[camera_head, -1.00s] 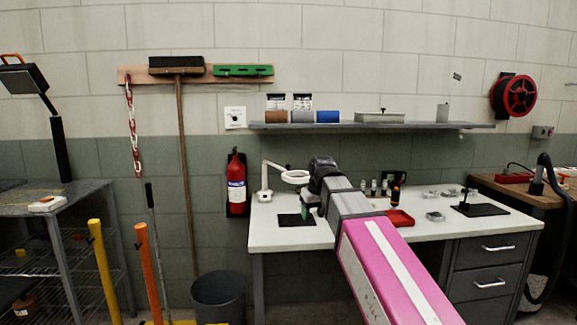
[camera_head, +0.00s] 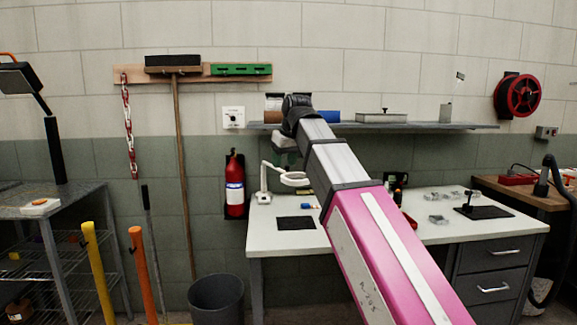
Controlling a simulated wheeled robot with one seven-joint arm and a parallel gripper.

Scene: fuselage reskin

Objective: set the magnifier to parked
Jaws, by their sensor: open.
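The magnifier (camera_head: 294,179) is a white ring-shaped lens on a jointed white arm. Its base stands at the back left of the white workbench (camera_head: 285,240), and the ring hangs over the bench. My gripper (camera_head: 284,148) is at the end of my pink and grey arm, above the magnifier ring and in front of the wall just under the shelf. My wrist hides most of the gripper, and its fingers are hard to make out. I see nothing held in it. My arm covers part of the ring's right side in the picture.
A black mat (camera_head: 295,223) and a small blue item (camera_head: 306,206) lie on the bench. A shelf (camera_head: 420,126) with boxes and rolls runs above it. A fire extinguisher (camera_head: 235,188) hangs left of the bench. A bin (camera_head: 217,298) stands on the floor.

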